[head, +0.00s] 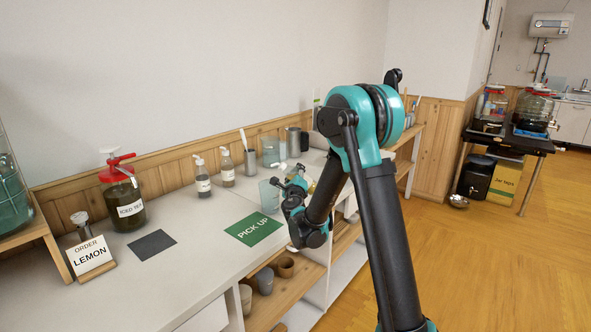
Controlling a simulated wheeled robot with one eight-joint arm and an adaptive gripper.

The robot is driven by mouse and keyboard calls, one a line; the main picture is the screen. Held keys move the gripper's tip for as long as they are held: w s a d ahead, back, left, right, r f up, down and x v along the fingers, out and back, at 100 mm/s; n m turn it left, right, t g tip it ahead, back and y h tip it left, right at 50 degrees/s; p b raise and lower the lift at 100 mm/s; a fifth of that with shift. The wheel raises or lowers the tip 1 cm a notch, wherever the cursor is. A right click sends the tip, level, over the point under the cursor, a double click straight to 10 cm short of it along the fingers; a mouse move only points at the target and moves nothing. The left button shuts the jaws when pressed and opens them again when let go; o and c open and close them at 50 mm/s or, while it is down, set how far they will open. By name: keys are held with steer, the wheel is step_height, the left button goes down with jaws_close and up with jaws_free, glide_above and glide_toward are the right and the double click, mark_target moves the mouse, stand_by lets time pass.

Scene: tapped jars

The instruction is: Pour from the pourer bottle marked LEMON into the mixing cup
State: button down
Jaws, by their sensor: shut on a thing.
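My gripper (298,182) is at the end of my arm, low over the counter, with its fingers partly hidden by its own links. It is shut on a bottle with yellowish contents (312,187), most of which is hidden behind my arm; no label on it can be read. A pale spout shows at its upper left, and the bottle seems tilted to the left. A clear bluish cup (268,196), likely the mixing cup, stands on the counter just left of my gripper, below the spout. Whether liquid is flowing is too small to tell.
Two labelled pump bottles (202,180) stand at the back left. A green PICK UP mat (254,229) lies in front of the cup. An iced tea jar (124,200), dark mat (152,245) and ORDER LEMON sign (91,258) are further left. Glass and metal vessels line the wall.

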steer(key=n, duration=0.2)
steer(key=f+n, duration=0.1)
steer(key=shift+d+n+y, duration=0.3)
steer(key=shift+d+n, duration=0.1)
steer(key=shift+r+n+y, duration=0.25)
steer(key=shift+n+y, duration=0.15)
steer(key=shift+n, duration=1)
stand_by(2.0)
steer(key=shift+r, duration=0.1)
stand_by(0.9)
